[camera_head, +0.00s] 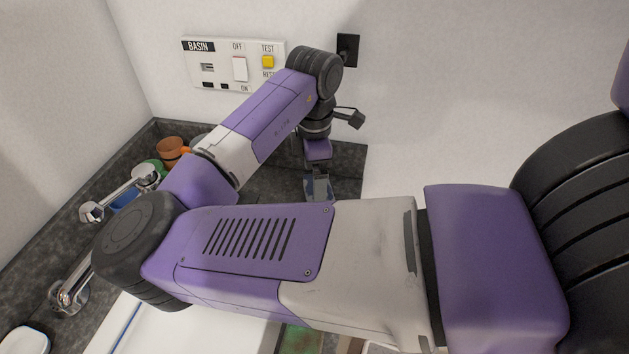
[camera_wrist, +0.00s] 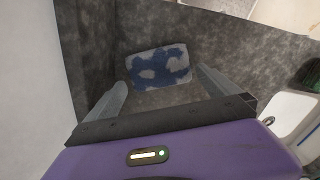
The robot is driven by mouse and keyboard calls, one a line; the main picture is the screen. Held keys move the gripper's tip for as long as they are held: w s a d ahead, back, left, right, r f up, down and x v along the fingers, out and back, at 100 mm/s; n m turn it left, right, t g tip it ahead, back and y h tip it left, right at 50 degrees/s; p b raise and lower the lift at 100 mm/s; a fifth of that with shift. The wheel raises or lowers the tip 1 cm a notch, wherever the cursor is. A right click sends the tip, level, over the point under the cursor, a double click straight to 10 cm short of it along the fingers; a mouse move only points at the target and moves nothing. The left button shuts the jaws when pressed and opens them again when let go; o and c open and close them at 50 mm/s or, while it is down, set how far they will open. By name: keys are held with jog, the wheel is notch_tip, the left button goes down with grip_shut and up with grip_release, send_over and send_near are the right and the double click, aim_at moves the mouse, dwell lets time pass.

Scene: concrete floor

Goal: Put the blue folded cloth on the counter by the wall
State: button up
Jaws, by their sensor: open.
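A flat rectangular cloth (camera_wrist: 160,67), blue with pale grey patches, lies on the dark mottled counter (camera_wrist: 110,35) in the wrist view. My gripper (camera_wrist: 163,86) is open, its two fingers spread to either side of the cloth's near part in the picture. I cannot tell how high the fingers are above the counter. In the head view my gripper (camera_head: 318,188) points down at the counter's back corner by the wall (camera_head: 400,110). A little blue shows at the fingers there; most of the cloth is hidden.
A brown cup (camera_head: 170,149), a green item (camera_head: 152,165) and a blue item (camera_head: 126,200) stand at the counter's left back. Chrome taps (camera_head: 72,290) rise beside the white basin (camera_wrist: 292,118). A "BASIN" switch panel (camera_head: 225,75) is on the wall.

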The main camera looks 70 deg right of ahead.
notch_tip(320, 180, up, 7)
dwell(0.3)
dwell(0.5)
